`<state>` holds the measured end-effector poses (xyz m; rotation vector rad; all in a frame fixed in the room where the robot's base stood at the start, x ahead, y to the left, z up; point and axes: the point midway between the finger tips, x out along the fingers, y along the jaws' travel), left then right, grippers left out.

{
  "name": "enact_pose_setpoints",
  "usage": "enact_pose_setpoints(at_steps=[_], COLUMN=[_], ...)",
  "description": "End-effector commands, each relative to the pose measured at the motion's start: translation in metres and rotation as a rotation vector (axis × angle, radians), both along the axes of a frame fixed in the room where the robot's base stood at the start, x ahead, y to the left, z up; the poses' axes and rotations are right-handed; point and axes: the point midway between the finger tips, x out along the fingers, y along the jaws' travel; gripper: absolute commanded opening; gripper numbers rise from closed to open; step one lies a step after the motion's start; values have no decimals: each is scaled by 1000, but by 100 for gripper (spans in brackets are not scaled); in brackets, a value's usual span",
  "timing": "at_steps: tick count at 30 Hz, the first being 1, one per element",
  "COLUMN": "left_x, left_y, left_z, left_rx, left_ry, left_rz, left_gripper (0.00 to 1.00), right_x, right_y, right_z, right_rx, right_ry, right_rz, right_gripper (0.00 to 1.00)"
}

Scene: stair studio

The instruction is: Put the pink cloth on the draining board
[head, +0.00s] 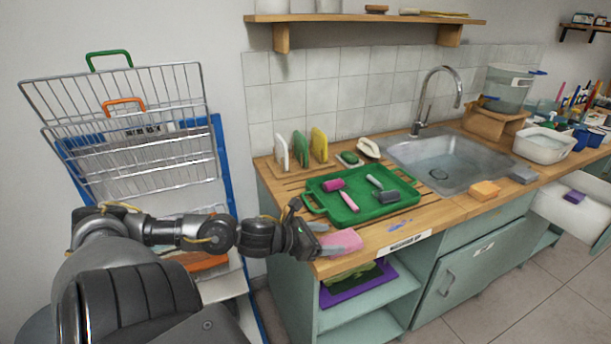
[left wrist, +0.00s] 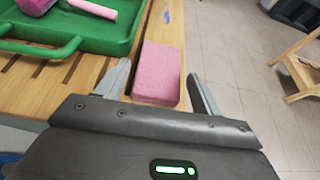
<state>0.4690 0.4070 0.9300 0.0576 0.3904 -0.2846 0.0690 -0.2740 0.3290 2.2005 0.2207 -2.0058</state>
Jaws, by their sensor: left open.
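The pink cloth (head: 345,241), a folded block, lies at the front left corner of the wooden counter. It also shows in the left wrist view (left wrist: 160,72). My left gripper (head: 322,239) is open at the cloth, with one finger on each side of it in the left wrist view (left wrist: 158,80). I cannot tell whether the fingers touch it. The draining board (head: 290,184) is the grooved wood left of the sink, mostly covered by a green tray. Its grooves also show in the left wrist view (left wrist: 62,72). My right gripper is out of view.
The green tray (head: 374,211) holds a pink brush and a grey-headed tool. A rack (head: 305,162) with white, green and yellow boards stands behind it. The sink (head: 450,160) is to the right, with an orange sponge (head: 484,191) near the front edge.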

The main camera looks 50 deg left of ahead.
Motion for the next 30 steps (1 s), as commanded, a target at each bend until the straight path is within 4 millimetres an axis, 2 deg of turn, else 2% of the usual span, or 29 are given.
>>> enact_pose_setpoints(at_steps=[16, 21, 30], left_x=[-51, -59, -60], left_y=[13, 16, 17], left_z=[23, 27, 27], left_rx=[-5, -2, -1], left_ry=[3, 1, 0], left_rz=[-3, -3, -4], left_gripper=[67, 67, 67], right_x=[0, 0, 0], right_y=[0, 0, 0], right_z=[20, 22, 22], right_rx=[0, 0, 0], right_ry=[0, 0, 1], right_rz=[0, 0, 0], right_gripper=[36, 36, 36])
